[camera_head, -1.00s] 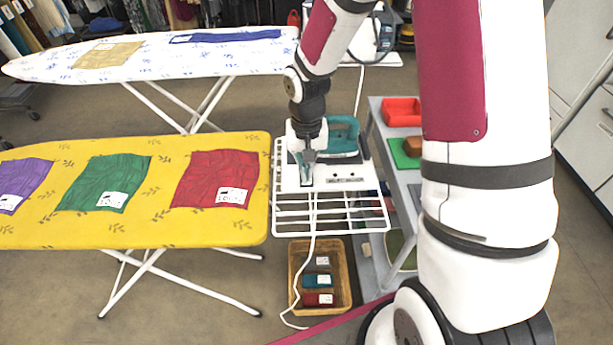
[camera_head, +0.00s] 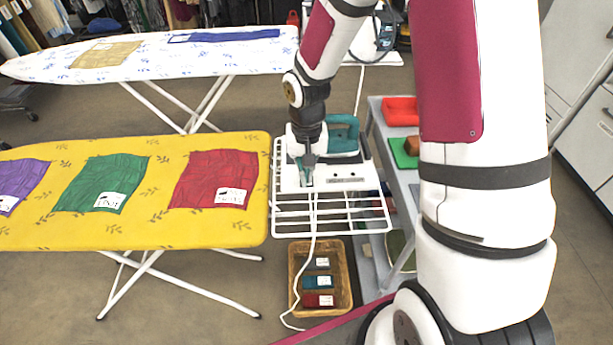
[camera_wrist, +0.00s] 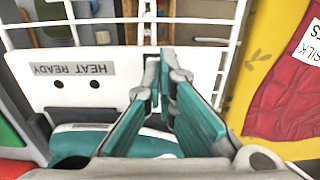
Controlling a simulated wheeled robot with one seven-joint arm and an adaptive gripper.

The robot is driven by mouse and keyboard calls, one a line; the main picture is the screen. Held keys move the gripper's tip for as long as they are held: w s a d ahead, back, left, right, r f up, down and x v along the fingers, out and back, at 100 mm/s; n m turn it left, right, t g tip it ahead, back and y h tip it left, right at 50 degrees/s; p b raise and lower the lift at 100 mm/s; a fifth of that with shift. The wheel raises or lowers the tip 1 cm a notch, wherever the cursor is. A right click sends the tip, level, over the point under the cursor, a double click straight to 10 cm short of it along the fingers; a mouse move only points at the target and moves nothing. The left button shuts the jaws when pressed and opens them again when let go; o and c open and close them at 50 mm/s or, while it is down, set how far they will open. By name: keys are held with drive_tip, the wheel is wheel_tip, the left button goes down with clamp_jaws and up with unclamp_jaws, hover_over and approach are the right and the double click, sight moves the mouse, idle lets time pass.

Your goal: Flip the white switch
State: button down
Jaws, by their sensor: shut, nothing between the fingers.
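A white panel (camera_head: 345,181) with a "HEAT READY" label and two dark holes lies at the front of the wire rack, beside the teal iron (camera_head: 343,137). The panel also shows in the wrist view (camera_wrist: 75,92). My gripper (camera_head: 306,180) points down at the left part of the panel. In the wrist view my gripper (camera_wrist: 159,62) has its fingertips close together at the panel's edge area, with nothing seen between them. I cannot make out the white switch apart from the panel; the fingers cover that spot. Contact with it cannot be told.
A yellow ironing board (camera_head: 140,228) with cloths stands close on the left. A grey shelf unit (camera_head: 378,150) with a red tray (camera_head: 400,111) is on the right. A wicker basket (camera_head: 345,272) sits below the rack (camera_head: 340,229). A white cord hangs from the panel.

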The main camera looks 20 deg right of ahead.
drive_tip(key=shift+r+p, duration=2.15)
drive_tip(key=shift+r, duration=1.25)
drive_tip(key=shift+r, duration=0.1)
drive_tip(key=s+d+r+n+t+h, duration=0.1)
drive_tip(key=s+r, duration=0.4)
drive_tip(key=r, duration=0.4)
drive_tip(key=s+r+n+t, duration=0.1)
drive_tip(key=s+r, duration=0.4)
drive_tip(key=r, duration=0.4)
drive_tip(key=s+r+t, duration=0.1)
drive_tip(key=s+r, duration=0.2)
drive_tip(key=s, duration=0.4)
drive_tip(key=s+r+n+t+y, duration=0.1)
drive_tip(key=s+r, duration=0.2)
drive_tip(key=s, duration=0.5)
drive_tip(key=shift+a+n, duration=0.3)
drive_tip(key=shift+a, duration=0.05)
